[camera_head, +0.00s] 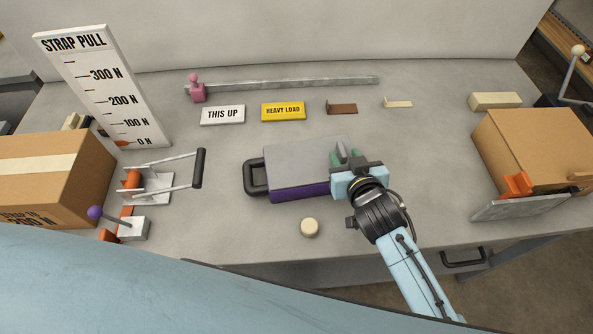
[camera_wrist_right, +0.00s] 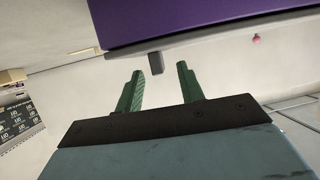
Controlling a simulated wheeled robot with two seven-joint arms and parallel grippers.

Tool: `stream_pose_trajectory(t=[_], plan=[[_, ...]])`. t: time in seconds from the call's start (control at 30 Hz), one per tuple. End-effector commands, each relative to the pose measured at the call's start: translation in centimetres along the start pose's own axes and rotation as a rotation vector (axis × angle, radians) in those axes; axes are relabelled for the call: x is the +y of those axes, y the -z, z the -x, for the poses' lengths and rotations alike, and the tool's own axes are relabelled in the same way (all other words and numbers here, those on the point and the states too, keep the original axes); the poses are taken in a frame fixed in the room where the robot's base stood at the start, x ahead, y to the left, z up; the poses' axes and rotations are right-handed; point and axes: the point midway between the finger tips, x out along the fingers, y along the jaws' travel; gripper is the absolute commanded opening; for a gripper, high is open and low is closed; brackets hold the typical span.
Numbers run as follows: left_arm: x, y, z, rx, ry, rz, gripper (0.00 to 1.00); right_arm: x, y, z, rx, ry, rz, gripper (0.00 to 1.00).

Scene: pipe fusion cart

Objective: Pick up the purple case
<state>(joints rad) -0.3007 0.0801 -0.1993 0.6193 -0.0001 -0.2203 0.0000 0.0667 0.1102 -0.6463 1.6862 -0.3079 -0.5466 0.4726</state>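The purple case (camera_head: 300,191) lies on the grey workbench, with a grey top, a purple side and a black handle (camera_head: 256,177) at its left end. My right gripper (camera_head: 345,155) is at the case's right end, its green fingers overlapping that end in the head view. In the right wrist view the two fingers (camera_wrist_right: 158,82) stand apart with nothing gripped. The purple case (camera_wrist_right: 205,18) fills the top there, beyond the fingertips, and a small dark part shows past the gap between them. Whether the fingers touch the case cannot be told. My left gripper is not in view.
A round cream knob (camera_head: 310,227) lies in front of the case. A strap tool (camera_head: 150,185) and a cardboard box (camera_head: 50,178) are at left, another box (camera_head: 535,145) at right. Signs (camera_head: 283,111) and a metal bar (camera_head: 290,84) lie behind. Bench around the case is mostly clear.

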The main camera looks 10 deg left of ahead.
Motion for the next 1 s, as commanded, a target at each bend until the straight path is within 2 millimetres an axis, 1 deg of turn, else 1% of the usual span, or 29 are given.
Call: stream_pose_trajectory(t=[0.03, 0.1, 0.2, 0.47, 0.5, 0.7, 0.8, 1.0], plan=[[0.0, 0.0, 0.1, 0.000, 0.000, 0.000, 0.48, 0.2, 0.3, -0.8, 0.000, -0.001, 0.001, 0.38], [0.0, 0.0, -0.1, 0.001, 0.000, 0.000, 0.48, 0.1, 0.1, -1.7, 0.000, 0.000, 0.001, 0.38], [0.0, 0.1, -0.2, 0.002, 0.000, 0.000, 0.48, 0.1, 0.1, -2.4, 0.000, 0.000, 0.000, 0.38], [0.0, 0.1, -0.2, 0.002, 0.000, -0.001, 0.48, 0.1, 0.1, -2.7, -0.001, 0.000, -0.001, 0.38], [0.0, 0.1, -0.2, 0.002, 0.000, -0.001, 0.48, 0.1, 0.1, -2.7, -0.001, 0.000, -0.001, 0.37], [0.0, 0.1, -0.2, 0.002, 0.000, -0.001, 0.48, 0.1, 0.1, -2.7, -0.001, -0.001, 0.000, 0.11], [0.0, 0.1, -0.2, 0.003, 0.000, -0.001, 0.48, 0.1, 0.1, -2.7, -0.001, -0.001, 0.000, 0.00], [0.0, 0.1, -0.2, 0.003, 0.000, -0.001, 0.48, 0.2, 0.1, -2.7, -0.001, -0.001, 0.000, 0.00]])
